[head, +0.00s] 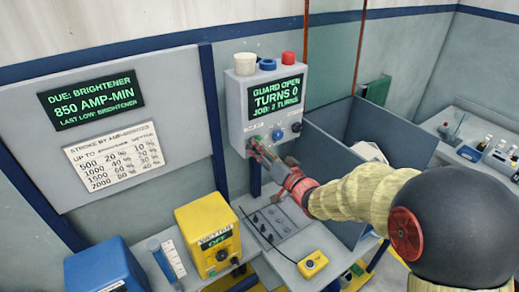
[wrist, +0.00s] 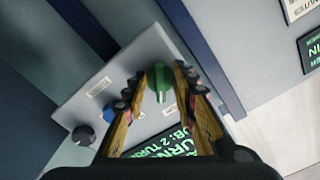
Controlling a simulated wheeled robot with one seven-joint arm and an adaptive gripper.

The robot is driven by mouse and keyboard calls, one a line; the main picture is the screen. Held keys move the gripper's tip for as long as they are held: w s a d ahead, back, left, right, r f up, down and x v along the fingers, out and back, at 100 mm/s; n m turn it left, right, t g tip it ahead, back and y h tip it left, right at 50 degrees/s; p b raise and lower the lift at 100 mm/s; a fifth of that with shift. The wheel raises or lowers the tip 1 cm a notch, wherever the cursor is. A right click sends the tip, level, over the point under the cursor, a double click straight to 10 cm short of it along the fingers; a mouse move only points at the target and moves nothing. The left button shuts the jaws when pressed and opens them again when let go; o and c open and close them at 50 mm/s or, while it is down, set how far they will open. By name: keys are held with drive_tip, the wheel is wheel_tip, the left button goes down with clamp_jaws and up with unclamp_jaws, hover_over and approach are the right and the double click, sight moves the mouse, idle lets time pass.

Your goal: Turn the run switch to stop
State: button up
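A grey control box (head: 234,100) on the wall has a display (head: 275,97) reading "GUARD OPEN, TURNS 0, JOB: 2 TURNS". Below it are a green switch (head: 256,140), a blue knob (head: 277,134) and a black knob (head: 297,127). The small labels are unreadable, so which is the run switch cannot be read. My gripper (head: 256,149) is at the green switch. In the wrist view, the green switch (wrist: 160,78) with a pale pointer mark stands between the open fingers (wrist: 160,88), with gaps on both sides. The blue (wrist: 110,112) and black (wrist: 84,135) knobs are to the left.
A yellow unit (head: 208,232) and a blue box (head: 105,269) stand lower left. A yellow pendant (head: 312,264) lies on the bench. A grey-blue bin (head: 325,150) is right of the control box, near my arm.

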drive_tip(key=shift+c, duration=1.2)
drive_tip(key=c, duration=0.4)
clamp_jaws()
